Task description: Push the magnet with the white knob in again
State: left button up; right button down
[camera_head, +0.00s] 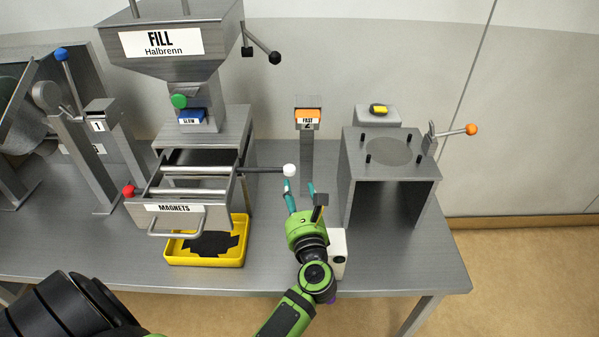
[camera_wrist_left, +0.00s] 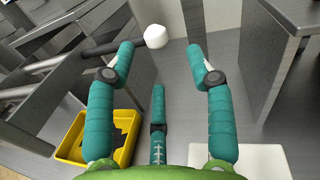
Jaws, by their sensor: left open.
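The white knob (camera_head: 290,170) sits on the end of a dark rod (camera_head: 262,170) that sticks out from the right side of the drawer marked MAGNETS (camera_head: 168,208). My left gripper (camera_head: 299,184) is open and empty, with its teal fingertips close below and right of the knob. In the left wrist view the knob (camera_wrist_left: 155,36) shows just beyond the fingertips, between the left and right fingers (camera_wrist_left: 160,56). I cannot tell whether any finger touches it. My right gripper is not in view.
A red knob (camera_head: 129,191) is at the drawer's left side. A yellow tray (camera_head: 207,256) with dark material stands below. The FAST post (camera_head: 307,150) stands behind my gripper. A grey stand (camera_head: 390,170) with an orange-knobbed lever is to the right. A white box (camera_head: 338,246) is beside my wrist.

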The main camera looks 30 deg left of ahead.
aim_at(290, 174)
pick_arm(q)
jog(key=p+x, duration=0.2)
jog(key=x, duration=0.5)
jog(key=shift+s+a+f, duration=0.1)
jog(key=shift+s+a, duration=0.05)
jog(key=shift+s, duration=0.05)
pick_arm(e)
jog(key=shift+s+a+r, duration=0.1)
jog(key=shift+s+r, duration=0.25)
jog(key=shift+r, duration=0.25)
jog(key=shift+s+r, duration=0.3)
jog(key=shift+r, duration=0.3)
pick_arm(q)
grip_shut()
pick_arm(e)
jog(key=shift+w, duration=0.25)
